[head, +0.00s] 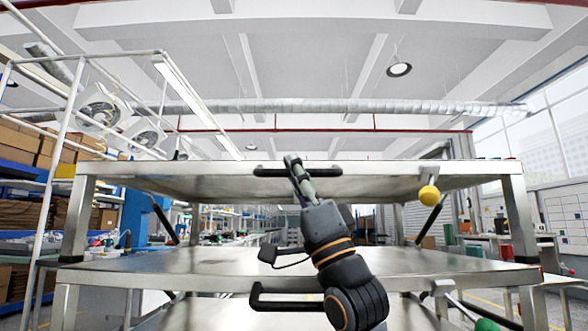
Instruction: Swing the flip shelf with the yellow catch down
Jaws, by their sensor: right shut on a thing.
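The flip shelf (375,183) is the upper metal shelf, standing out roughly level near eye height, with its underside showing. Its yellow catch (429,195) is a round knob under the shelf at the right. A black bar handle (327,170) is on the shelf's front edge, left of the catch. My right gripper (291,163) reaches up from below and is shut on this handle, covering its middle. My left gripper is not in view.
A second metal shelf (170,263) lies level below, with its own black handle (285,303) at the front. A green knob (487,325) shows at the lower right. Metal posts (519,215) stand at both sides. Dark struts (163,218) slant beneath the upper shelf.

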